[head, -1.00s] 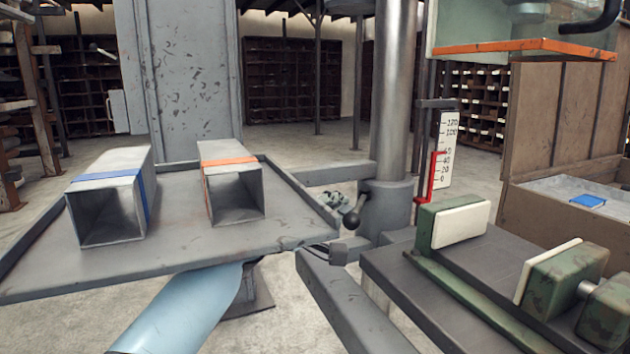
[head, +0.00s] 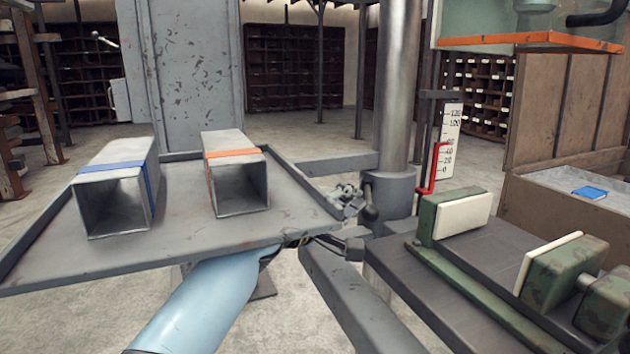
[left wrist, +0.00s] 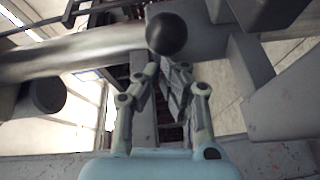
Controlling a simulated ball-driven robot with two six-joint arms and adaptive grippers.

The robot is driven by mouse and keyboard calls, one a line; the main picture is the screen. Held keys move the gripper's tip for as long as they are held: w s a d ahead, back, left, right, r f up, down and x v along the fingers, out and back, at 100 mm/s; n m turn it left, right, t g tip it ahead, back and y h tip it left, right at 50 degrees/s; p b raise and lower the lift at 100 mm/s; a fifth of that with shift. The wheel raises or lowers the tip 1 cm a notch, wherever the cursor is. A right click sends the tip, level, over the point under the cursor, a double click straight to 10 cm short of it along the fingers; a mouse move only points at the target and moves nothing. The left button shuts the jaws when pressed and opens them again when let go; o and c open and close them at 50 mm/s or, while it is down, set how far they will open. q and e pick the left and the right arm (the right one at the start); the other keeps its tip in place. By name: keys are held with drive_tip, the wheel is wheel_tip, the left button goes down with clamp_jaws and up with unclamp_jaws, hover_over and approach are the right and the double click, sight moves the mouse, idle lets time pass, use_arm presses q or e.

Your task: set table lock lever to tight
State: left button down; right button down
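The lock lever (head: 369,213), a short dark lever with a ball knob, hangs nearly straight down at the collar of the steel column. Its black ball knob (left wrist: 167,33) shows at the top of the left wrist view, just beyond the fingertips. My left gripper (head: 346,196) is beside the lever's left side, behind the table's right corner; whether it touches is unclear. In the left wrist view its fingers (left wrist: 165,72) lean inward with a narrow gap and nothing visible gripped. The grey table (head: 190,240) partly hides my left arm. My right gripper is not in view.
Two square ducts, one blue-banded (head: 115,195) and one orange-banded (head: 236,180), lie on the table. The steel column (head: 397,90) stands close behind the lever. A height scale (head: 449,140) with a red pointer and a green vise (head: 455,220) are to the right.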

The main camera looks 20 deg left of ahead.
use_arm(q)
drive_tip(key=shift+s+d+f, duration=0.1)
drive_tip(key=v, duration=1.2)
